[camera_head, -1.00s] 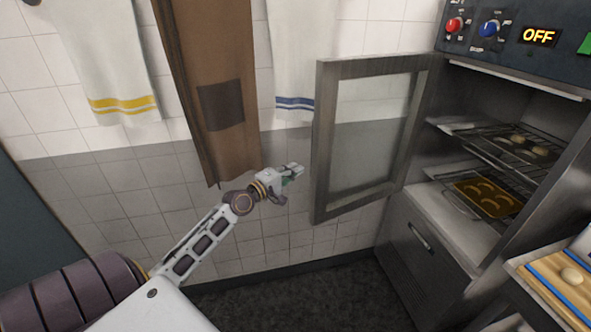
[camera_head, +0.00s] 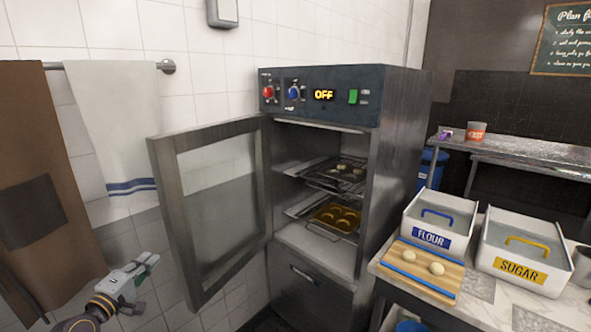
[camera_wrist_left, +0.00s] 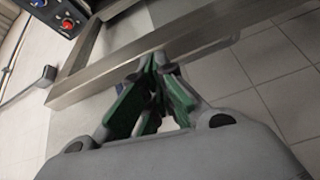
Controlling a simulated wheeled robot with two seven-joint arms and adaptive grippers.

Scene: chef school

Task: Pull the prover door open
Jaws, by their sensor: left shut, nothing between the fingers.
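The prover (camera_head: 320,185) is a steel cabinet in the middle of the head view. Its glass door (camera_head: 166,195) stands wide open, swung out to the left, and shows the racks inside. My left gripper (camera_head: 147,262) is left of the door's free edge in the head view, apart from it as far as I can tell, and empty. In the left wrist view the green-padded fingers (camera_wrist_left: 152,88) are closed together, with the door's steel frame (camera_wrist_left: 165,50) just beyond their tips. My right gripper is not in view.
Inside are a rack with dough (camera_head: 340,172) and a brown tray (camera_head: 335,216). A counter on the right holds a dough board (camera_head: 420,284), a flour bin (camera_head: 432,237) and a sugar bin (camera_head: 515,268). A towel (camera_head: 115,120) and brown apron (camera_head: 40,180) hang at left.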

